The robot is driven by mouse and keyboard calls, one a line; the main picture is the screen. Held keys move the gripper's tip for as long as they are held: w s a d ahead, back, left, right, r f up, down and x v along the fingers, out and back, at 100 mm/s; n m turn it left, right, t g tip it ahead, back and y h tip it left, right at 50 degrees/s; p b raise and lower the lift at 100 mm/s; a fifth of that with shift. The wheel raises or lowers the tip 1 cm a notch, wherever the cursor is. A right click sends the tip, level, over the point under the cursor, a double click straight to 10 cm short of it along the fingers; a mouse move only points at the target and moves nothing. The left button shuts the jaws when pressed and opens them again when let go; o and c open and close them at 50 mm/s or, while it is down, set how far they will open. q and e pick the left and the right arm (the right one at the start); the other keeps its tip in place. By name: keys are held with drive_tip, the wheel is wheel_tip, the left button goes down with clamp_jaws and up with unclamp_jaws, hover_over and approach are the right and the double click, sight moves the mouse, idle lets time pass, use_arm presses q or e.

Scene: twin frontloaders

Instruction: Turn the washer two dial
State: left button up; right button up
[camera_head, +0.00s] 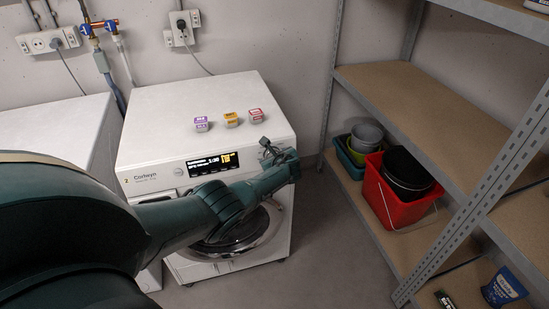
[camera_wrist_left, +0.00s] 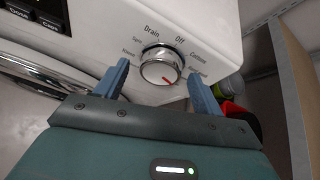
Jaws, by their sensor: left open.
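Washer two (camera_head: 165,145) is the white front-loader marked "2" and stands against the wall in the head view. In the left wrist view its silver dial (camera_wrist_left: 161,66) sits on the white panel, with a red mark on its face toward the lower right. Labels such as Drain, Off and Cottons ring it. My left gripper (camera_head: 277,154) is at the right end of the panel. Its blue fingers are open, one on each side of the dial; I cannot tell whether they touch it. The gripper hides the dial in the head view. My right gripper is not in view.
Several small coloured boxes (camera_head: 231,119) lie on the washer top. Another white machine (camera_head: 50,125) stands to the left. A metal shelf rack (camera_head: 425,100) on the right holds a red bucket (camera_head: 387,195). A strip of grey floor (camera_head: 335,255) lies between washer and rack.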

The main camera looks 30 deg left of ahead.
use_arm(q)
drive_tip(key=shift+r, duration=0.1)
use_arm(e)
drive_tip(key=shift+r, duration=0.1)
use_arm(q)
drive_tip(key=p+v, duration=0.2)
drive_tip(key=v, duration=1.1)
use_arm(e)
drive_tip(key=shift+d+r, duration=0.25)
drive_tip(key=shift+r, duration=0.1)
use_arm(q)
drive_tip(key=shift+s+d, duration=0.1)
